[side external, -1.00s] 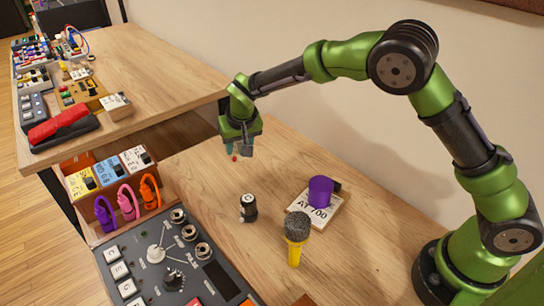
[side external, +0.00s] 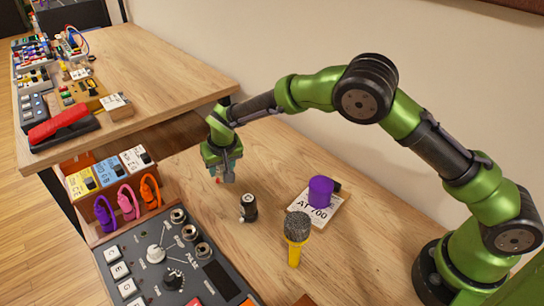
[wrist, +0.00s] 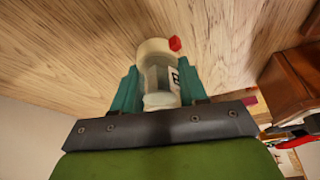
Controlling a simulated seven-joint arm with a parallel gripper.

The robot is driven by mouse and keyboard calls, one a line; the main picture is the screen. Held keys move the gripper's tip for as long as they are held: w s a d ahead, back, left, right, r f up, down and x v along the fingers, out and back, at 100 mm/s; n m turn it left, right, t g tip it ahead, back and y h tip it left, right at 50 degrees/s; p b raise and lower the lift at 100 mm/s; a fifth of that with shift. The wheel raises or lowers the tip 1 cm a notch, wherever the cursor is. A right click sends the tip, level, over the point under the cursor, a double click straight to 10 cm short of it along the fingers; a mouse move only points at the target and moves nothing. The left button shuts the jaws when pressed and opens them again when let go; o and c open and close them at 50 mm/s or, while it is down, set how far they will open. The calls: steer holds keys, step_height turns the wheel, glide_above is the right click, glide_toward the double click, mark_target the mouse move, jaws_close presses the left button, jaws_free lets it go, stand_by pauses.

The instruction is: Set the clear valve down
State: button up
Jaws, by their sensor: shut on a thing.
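My gripper (side external: 221,176) is over the bare left part of the near wooden table, up and left of a small black cylinder. In the wrist view my gripper (wrist: 158,88) has its two teal fingers shut on the clear valve (wrist: 158,76). The valve is a see-through cylinder with a cream end, a dark-marked white label and a red bit at its tip. In the side view the valve is mostly hidden by the fingers; only a red spot shows. I cannot tell whether it touches the table.
A grey control panel (side external: 172,262) and a pedal rack (side external: 110,190) lie front left. Bare wood surrounds my gripper.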

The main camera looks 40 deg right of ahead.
steer(key=shift+f, duration=0.5)
steer(key=shift+f, duration=0.15)
steer(key=o, duration=1.1)
steer(key=shift+c, duration=0.2)
